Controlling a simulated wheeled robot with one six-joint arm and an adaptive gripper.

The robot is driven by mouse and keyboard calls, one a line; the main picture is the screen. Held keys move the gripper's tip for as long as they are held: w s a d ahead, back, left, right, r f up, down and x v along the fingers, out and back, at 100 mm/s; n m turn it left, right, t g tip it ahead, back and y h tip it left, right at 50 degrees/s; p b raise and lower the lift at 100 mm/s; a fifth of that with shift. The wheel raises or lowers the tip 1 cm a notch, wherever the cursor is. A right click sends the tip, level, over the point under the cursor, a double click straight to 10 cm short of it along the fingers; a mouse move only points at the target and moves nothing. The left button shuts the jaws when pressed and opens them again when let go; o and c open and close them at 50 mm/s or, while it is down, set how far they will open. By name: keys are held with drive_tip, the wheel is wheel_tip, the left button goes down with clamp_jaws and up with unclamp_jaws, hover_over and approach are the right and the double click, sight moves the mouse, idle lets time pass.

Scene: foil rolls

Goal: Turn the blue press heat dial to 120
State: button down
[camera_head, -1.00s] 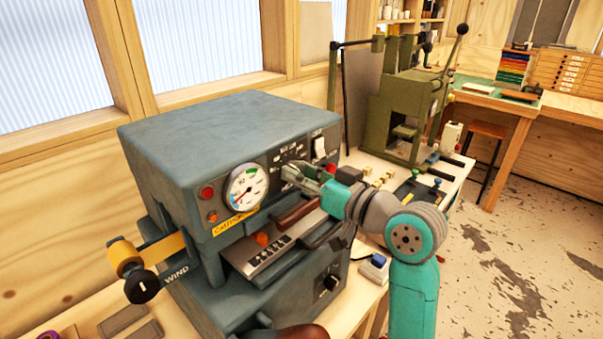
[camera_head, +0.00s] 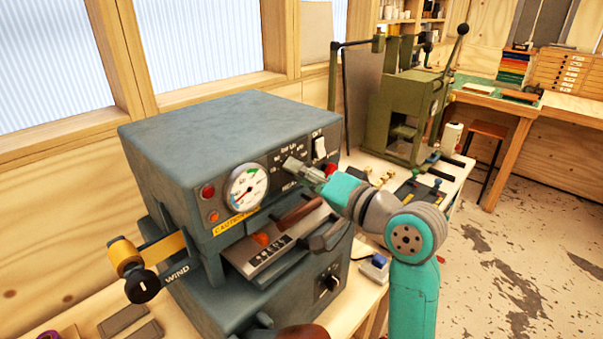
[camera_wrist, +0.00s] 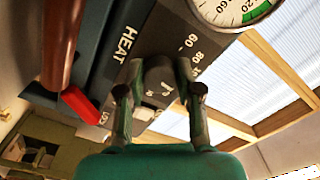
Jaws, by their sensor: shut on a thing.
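The blue-grey press (camera_head: 215,118) stands on the bench, its control panel facing right. My gripper (camera_head: 291,168) is at the panel, between the round gauge and a white switch. In the wrist view my gripper (camera_wrist: 157,92) has one finger on each side of the dark heat dial (camera_wrist: 158,72) and is shut on it. The word HEAT (camera_wrist: 124,44) and scale marks, including 60 and 80, show around the dial. The dial's pointer cannot be made out, so its setting is unclear.
The gauge (camera_head: 247,187) sits left of my gripper, and the white switch (camera_head: 319,148) close to its right. A dark red handle (camera_head: 297,213) juts out below the panel. A green press (camera_head: 400,108) stands behind on the bench.

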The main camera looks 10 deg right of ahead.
drive_tip(key=shift+m, duration=0.4)
drive_tip(key=c, duration=0.8)
unclamp_jaws()
drive_tip(key=shift+o, duration=0.2)
drive_tip(key=v, duration=1.2)
